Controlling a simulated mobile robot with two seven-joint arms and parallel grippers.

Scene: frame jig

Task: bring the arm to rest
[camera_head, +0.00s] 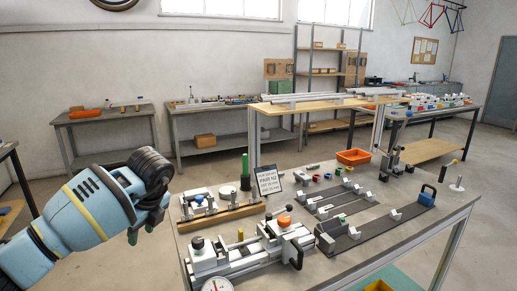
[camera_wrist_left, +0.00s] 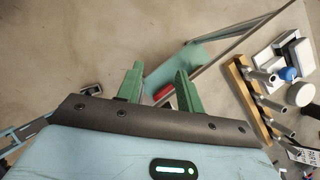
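My left arm (camera_head: 85,212) comes in from the left in the head view, with its dark gripper (camera_head: 150,192) raised in front of the workbench's left edge, clear of it. In the left wrist view the two green fingers (camera_wrist_left: 158,80) stand apart with nothing held between them. Floor and a small red item show beyond the gap. In the head view the fingertips are hard to make out. My right gripper is in neither view.
The workbench (camera_head: 345,258) carries a clamp fixture (camera_head: 250,250), a wooden rail with posts (camera_head: 222,218), dark rails (camera_head: 375,232), a sign (camera_head: 268,181) and an orange bin (camera_head: 354,157). Other benches stand behind. Floor (camera_wrist_left: 60,45) lies open left of the workbench.

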